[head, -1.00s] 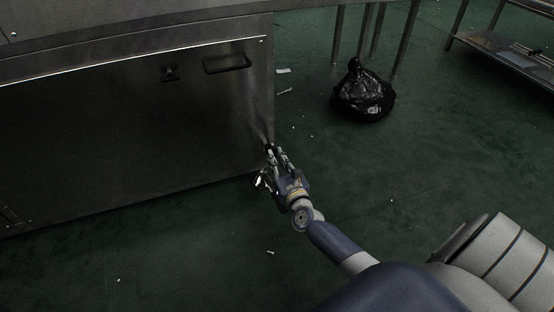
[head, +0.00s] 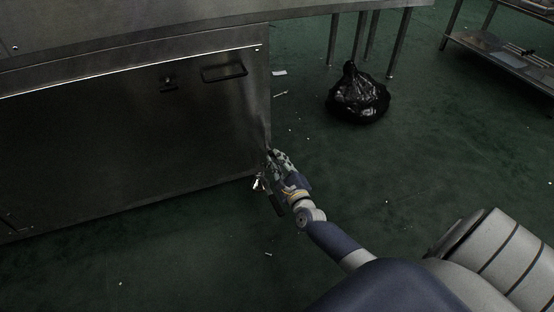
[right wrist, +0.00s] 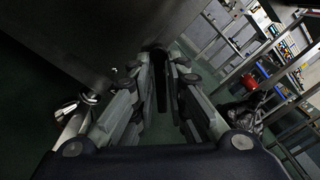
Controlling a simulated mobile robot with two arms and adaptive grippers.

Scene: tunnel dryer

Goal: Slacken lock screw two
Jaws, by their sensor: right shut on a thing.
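My right gripper (head: 272,157) is at the lower right edge of the steel panel (head: 130,130) in the head view. My left gripper is not in view.
The panel has a dark handle (head: 224,72) and a small black fitting (head: 167,81) near its top. A black rubbish bag (head: 358,96) sits on the green floor (head: 330,185) to the right. A low metal shelf (head: 500,58) stands at the far right. Small scraps lie on the floor.

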